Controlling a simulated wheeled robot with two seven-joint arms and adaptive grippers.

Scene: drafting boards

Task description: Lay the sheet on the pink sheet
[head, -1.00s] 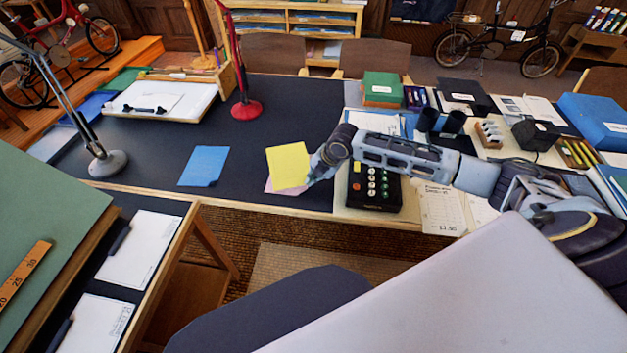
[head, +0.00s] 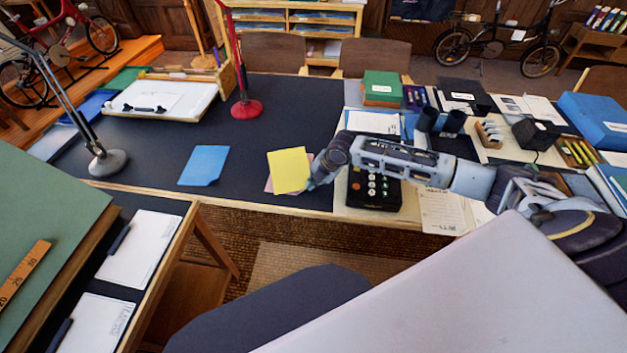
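A yellow sheet (head: 289,170) lies over or just above a pink sheet (head: 268,186) near the front edge of the dark desk. It hides most of the pink sheet; only slivers show at its lower left and upper right. My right gripper (head: 313,178) is at the yellow sheet's right edge and appears shut on it. The fingertips are small here, and any gap between the sheets cannot be made out. A blue sheet (head: 204,165) lies apart to the left. My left gripper is not in view.
A black keypad device (head: 374,191) sits under my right arm. A red lamp base (head: 246,108) and a white drawing board (head: 191,99) stand farther back; a grey lamp base (head: 108,163) is at left. Dark desk top (head: 290,115) behind the sheets is clear.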

